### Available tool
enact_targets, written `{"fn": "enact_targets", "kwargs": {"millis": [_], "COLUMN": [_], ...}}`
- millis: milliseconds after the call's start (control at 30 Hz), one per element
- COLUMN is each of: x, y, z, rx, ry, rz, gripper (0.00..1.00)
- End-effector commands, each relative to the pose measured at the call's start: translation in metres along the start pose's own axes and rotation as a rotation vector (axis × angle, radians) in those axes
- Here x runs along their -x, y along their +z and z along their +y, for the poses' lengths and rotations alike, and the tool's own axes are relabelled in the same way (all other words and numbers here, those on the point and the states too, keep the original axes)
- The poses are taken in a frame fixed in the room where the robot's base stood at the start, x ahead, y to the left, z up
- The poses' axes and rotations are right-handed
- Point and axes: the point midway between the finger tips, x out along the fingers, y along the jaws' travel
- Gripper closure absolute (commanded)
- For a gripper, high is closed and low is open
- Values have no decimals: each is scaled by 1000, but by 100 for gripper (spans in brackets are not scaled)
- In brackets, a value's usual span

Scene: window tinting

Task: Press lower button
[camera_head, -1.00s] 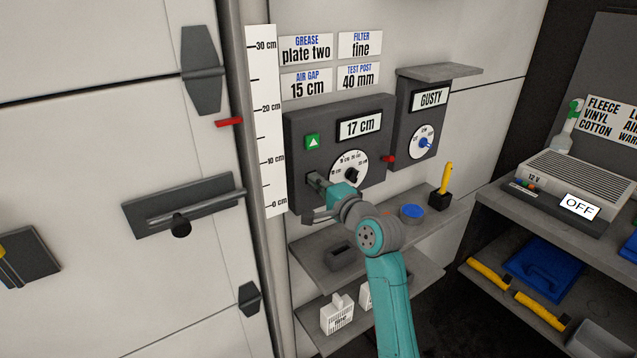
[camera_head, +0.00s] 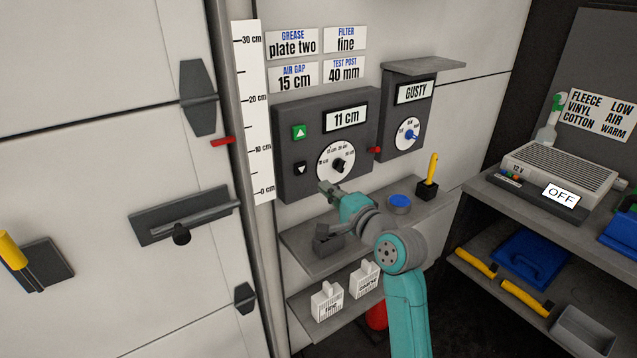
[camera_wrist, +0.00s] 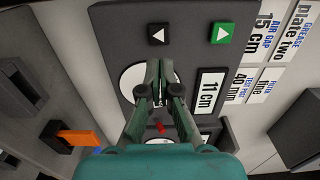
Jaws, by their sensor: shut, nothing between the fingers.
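The lower button (camera_head: 301,169) is a black square with a white down triangle, on the left of the dark grey control box. In the wrist view it is the black square (camera_wrist: 158,35) at the top, just beyond my fingertips. Above it in the head view is the green up button (camera_head: 299,132). The display (camera_head: 346,117) reads 11 cm. A round dial (camera_head: 336,162) sits right of the lower button, partly covered by my fingers in the wrist view. My gripper (camera_head: 326,187) is shut and empty, below the dial and apart from the lower button.
A second box (camera_head: 410,112) labelled GUSTY, with a small dial, is to the right. A shelf (camera_head: 440,205) below holds a blue round item (camera_head: 399,203) and a yellow-handled tool (camera_head: 432,170). A vertical centimetre scale (camera_head: 252,110) stands at left with a red pointer (camera_head: 222,141) beside it.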

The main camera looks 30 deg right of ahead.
Motion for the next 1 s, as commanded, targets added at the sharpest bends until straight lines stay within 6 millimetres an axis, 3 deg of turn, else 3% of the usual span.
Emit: {"fn": "enact_targets", "kwargs": {"millis": [100,300,1000], "x": [20,36,39], "y": [0,0,0], "z": [0,0,0], "rx": [0,0,0], "ry": [1,0,0], "rz": [1,0,0], "gripper": [100,100,100]}}
